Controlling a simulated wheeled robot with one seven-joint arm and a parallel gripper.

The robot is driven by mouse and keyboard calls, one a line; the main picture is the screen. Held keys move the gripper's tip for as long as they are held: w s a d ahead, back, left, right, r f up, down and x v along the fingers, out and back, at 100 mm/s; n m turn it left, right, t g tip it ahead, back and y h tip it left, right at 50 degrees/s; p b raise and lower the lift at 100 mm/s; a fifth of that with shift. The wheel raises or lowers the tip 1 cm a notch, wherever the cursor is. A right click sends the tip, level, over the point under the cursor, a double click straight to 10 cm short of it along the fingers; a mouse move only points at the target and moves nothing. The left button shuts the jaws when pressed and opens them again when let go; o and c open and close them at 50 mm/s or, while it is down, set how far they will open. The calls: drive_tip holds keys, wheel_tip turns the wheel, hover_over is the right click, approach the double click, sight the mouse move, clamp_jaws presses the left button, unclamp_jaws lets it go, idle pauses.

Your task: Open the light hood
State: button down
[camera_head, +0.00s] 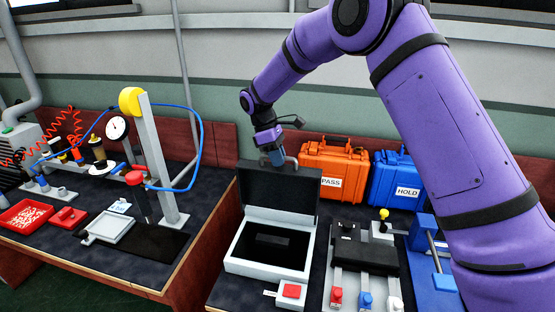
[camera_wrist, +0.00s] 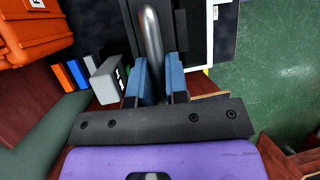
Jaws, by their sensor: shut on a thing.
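The light hood is a pale box (camera_head: 262,270) with a dark inside, standing on the right-hand bench in the head view. Its dark lid (camera_head: 285,193) is raised and stands roughly upright at the back of the box. A grey metal handle (camera_head: 291,161) sticks up at the lid's top edge. My gripper (camera_head: 278,158) is at that handle, shut on it. In the wrist view the blue fingers of my gripper (camera_wrist: 158,78) lie on both sides of the curved metal handle (camera_wrist: 151,35). The handle's lower part is hidden between the fingers.
An orange PASS case (camera_head: 333,165) and a blue HOLD case (camera_head: 396,178) stand behind, right of the lid. A red button (camera_head: 291,291) is in front of the box. Switches (camera_head: 365,298) lie to its right.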

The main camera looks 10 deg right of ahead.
drive_tip(key=shift+f, duration=0.1)
drive_tip(key=c, duration=1.4)
unclamp_jaws()
drive_tip(key=v, duration=1)
drive_tip(key=shift+w+a+r, duration=0.1)
drive_tip(key=shift+a+r, duration=0.05)
drive_tip(key=shift+r, duration=0.25)
